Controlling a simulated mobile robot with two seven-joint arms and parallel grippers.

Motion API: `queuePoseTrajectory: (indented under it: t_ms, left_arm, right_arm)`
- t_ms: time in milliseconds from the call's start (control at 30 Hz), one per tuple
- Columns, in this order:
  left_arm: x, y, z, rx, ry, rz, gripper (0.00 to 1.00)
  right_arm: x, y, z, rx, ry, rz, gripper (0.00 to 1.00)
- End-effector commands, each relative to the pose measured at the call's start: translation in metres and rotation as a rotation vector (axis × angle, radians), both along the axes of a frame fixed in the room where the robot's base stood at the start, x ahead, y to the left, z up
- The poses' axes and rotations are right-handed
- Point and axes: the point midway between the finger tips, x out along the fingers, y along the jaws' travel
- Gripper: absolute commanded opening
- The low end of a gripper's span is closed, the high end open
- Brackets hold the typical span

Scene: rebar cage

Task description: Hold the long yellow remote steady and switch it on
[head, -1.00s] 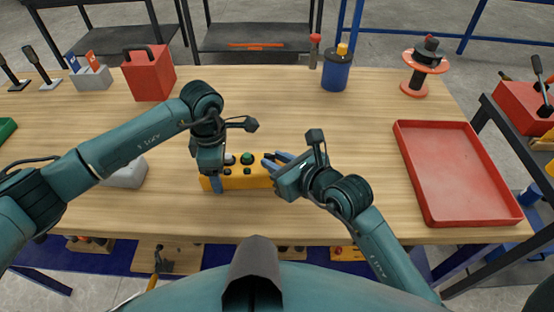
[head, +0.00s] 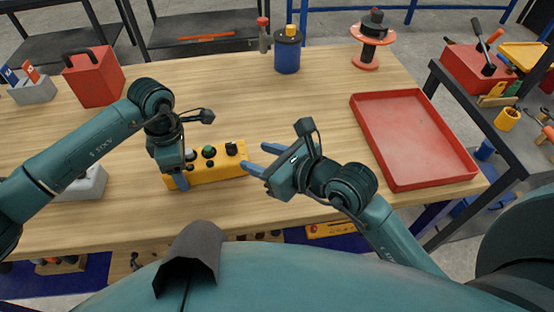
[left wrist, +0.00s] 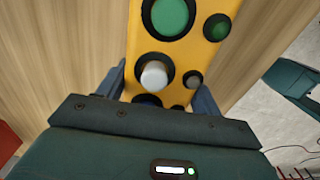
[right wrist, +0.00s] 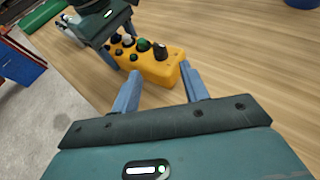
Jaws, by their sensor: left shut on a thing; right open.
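The long yellow remote (head: 218,175) lies on the wooden table, with green, white and dark buttons along its top and a black knob (head: 231,148) near its right end. My left gripper (head: 178,181) is shut across the remote's left end; in the left wrist view its fingers flank the yellow body (left wrist: 190,52) beside a white button (left wrist: 154,75). My right gripper (head: 257,158) is open and empty just off the right end. The right wrist view shows the remote's near end (right wrist: 157,68) and upright knob (right wrist: 160,50) beyond the open fingers. I cannot tell the knob's setting.
A red tray (head: 418,140) lies empty on the right. A grey block (head: 88,183) sits behind my left arm. The table's middle is clear.

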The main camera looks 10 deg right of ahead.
Motion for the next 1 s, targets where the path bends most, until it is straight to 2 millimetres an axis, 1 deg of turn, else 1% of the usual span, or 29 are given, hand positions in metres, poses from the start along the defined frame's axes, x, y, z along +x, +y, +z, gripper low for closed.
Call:
queuePoseTrajectory:
  t_ms: [33, 100, 300, 667, 767, 867, 967, 1000]
  left_arm:
    - [0.000, 0.000, 0.001, -0.001, -0.001, 0.000, 0.30]
    - [0.000, 0.000, 0.001, -0.001, -0.001, 0.000, 0.30]
    - [0.000, 0.000, 0.001, -0.001, -0.001, 0.000, 0.30]
    - [0.000, 0.000, 0.001, -0.001, -0.001, 0.000, 0.30]
    - [0.000, 0.000, 0.001, -0.001, -0.001, 0.000, 0.30]
    - [0.000, 0.000, 0.001, -0.001, -0.001, 0.000, 0.30]
    - [0.000, 0.000, 0.001, -0.001, -0.001, 0.000, 0.30]
    - [0.000, 0.000, 0.001, -0.001, -0.001, 0.000, 0.30]
  right_arm:
    - [-0.009, -0.006, 0.003, -0.002, 0.001, 0.000, 0.45]
    - [-0.018, -0.013, 0.008, -0.003, 0.002, 0.000, 0.45]
    - [-0.034, -0.025, 0.017, -0.002, 0.001, 0.000, 0.45]
    - [-0.036, -0.026, 0.019, -0.001, 0.000, 0.000, 0.44]
    - [-0.033, -0.025, 0.019, -0.001, -0.002, 0.008, 0.44]
    - [-0.021, -0.020, 0.020, -0.001, -0.009, 0.038, 0.44]
    - [0.001, -0.011, 0.024, 0.001, -0.024, 0.096, 0.44]
    - [0.011, -0.007, 0.027, 0.002, -0.033, 0.126, 0.44]
